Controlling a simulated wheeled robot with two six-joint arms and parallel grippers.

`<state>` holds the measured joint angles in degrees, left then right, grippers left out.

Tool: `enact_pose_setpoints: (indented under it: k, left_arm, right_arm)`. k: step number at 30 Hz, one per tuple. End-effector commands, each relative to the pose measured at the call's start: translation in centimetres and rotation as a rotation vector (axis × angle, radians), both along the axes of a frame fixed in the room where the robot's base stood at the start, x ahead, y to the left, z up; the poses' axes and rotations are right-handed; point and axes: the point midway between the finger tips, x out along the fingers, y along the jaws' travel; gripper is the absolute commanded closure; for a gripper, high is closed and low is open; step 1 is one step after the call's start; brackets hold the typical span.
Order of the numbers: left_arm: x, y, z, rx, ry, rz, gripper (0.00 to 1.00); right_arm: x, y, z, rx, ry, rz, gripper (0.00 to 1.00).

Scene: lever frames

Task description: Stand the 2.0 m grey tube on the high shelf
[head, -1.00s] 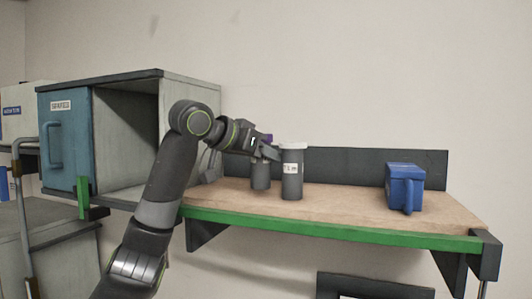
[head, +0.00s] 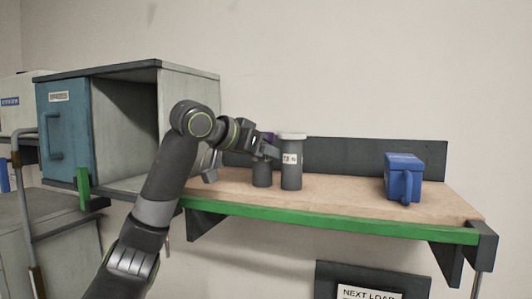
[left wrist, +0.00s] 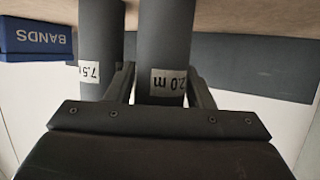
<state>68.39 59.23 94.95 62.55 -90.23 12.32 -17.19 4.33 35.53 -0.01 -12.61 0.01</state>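The 2.0 m tube (left wrist: 165,40) is dark grey, with a white label that reads upside down in the left wrist view. In the head view this tube (head: 262,172) has a purple top and is upright over the wooden shelf (head: 340,195). My left gripper (head: 268,150) has its fingers (left wrist: 160,78) against both sides of it, shut on it. I cannot tell whether its foot touches the board. A second grey tube (head: 291,172) with a white cap stands just to its right; its label starts with 7.5 in the left wrist view (left wrist: 98,35). My right gripper is not in view.
A blue box marked BANDS (left wrist: 35,40) stands on the shelf's right part, seen also in the head view (head: 404,178). A grey cabinet (head: 190,90) with its blue door (head: 65,130) open is left. A dark back board (head: 370,155) closes the rear. Mid-right shelf is clear.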

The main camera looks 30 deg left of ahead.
Motion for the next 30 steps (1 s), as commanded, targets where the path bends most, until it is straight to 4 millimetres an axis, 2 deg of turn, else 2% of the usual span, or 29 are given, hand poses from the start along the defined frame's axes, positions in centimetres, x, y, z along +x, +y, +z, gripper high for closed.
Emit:
enact_pose_setpoints:
  k: [4,7,11,15,21,25,30]
  left_arm:
    - [0.0,0.0,0.4,0.000,-0.001,0.000,0.52]
    - [-0.8,0.2,0.4,0.001,-0.004,0.001,0.52]
    - [-2.8,0.7,1.0,0.001,-0.005,0.002,0.52]
    - [-5.6,1.4,2.2,0.001,-0.007,0.003,0.52]
    - [-9.1,2.2,3.8,0.000,-0.004,0.002,0.52]
    - [-10.3,2.5,4.5,0.000,-0.002,0.001,0.52]
    - [-10.8,2.6,4.8,-0.001,0.000,0.000,0.52]
  right_arm:
    - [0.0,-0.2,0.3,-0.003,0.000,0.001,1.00]
    - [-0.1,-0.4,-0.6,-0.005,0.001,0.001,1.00]
    - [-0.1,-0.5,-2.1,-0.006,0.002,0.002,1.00]
    - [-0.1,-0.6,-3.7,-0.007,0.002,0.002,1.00]
    - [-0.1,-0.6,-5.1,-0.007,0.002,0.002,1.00]
    - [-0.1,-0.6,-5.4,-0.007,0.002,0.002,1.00]
    - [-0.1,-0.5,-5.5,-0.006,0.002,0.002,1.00]
